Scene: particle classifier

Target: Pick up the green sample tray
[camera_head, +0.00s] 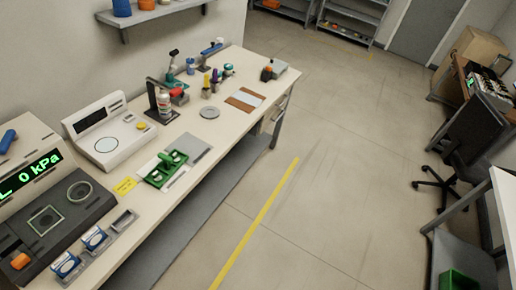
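A green sample tray (157,178) lies on the long white-topped bench along the left wall.
A white balance (112,133) and a machine reading "0 kPa" (45,182) stand left of the tray. Blue-and-white boxes (66,264) sit nearer. Bottles and tools crowd the bench behind. The floor with a yellow line (259,218) is clear. A chair (452,180) and desks stand right.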

